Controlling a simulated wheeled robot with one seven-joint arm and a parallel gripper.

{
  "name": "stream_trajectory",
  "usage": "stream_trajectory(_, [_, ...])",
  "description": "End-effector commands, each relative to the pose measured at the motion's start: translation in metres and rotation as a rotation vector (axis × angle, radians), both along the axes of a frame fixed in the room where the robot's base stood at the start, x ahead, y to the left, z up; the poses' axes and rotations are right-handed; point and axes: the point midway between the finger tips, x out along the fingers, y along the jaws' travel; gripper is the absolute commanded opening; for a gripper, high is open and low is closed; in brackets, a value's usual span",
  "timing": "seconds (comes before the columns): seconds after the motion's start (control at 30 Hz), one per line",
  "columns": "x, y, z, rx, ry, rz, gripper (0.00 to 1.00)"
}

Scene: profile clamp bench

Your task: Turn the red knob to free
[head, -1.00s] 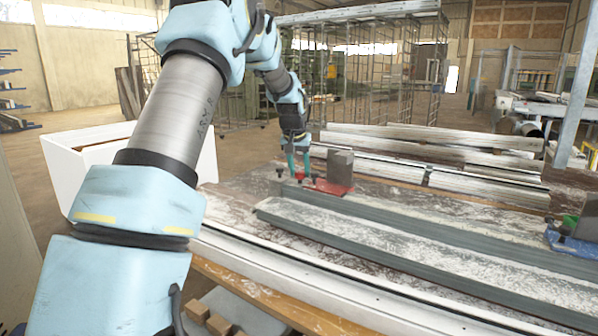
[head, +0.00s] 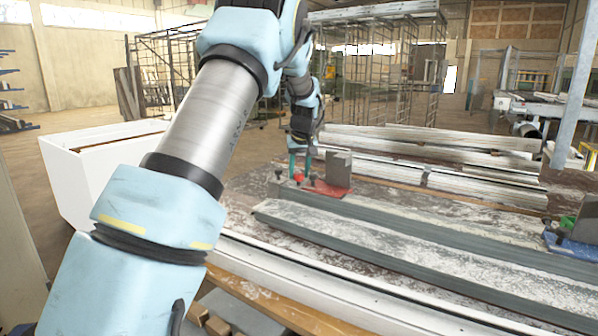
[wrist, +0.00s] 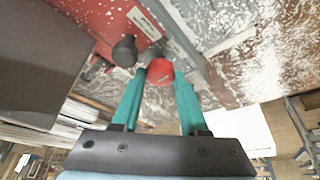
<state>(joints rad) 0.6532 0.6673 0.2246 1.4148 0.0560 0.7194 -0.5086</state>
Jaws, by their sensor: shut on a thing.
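The red knob (wrist: 160,73) sits between the two teal fingers of my gripper (wrist: 160,80) in the wrist view, and the fingers are shut on it. In the head view the knob (head: 298,177) shows as a small red spot between the fingertips of my gripper (head: 301,174). The knob belongs to a red clamp plate (head: 333,190) that carries an upright grey block (head: 338,168). A black knob (wrist: 125,50) stands beside the red one in the wrist view. The fingers hide part of the red knob, and I cannot read its setting.
Long grey profiles (head: 380,240) lie on the dusty bench to the right of the clamp. A blue clamp with a green knob (head: 567,222) stands at the far right. A white bin (head: 90,170) stands at the left, and white profiles (head: 430,158) lie behind the clamp.

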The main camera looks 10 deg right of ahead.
Motion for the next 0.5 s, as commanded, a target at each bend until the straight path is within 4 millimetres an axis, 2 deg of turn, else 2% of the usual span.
stream_trajectory(0.27, [-0.0002, -0.0001, -0.0007, 0.000, 0.001, -0.001, 0.00])
stream_trajectory(0.3, [-0.0002, -0.0001, -0.0008, 0.000, 0.001, -0.001, 0.48])
stream_trajectory(0.5, [-0.0002, 0.0000, -0.0006, 0.000, 0.001, -0.001, 0.70])
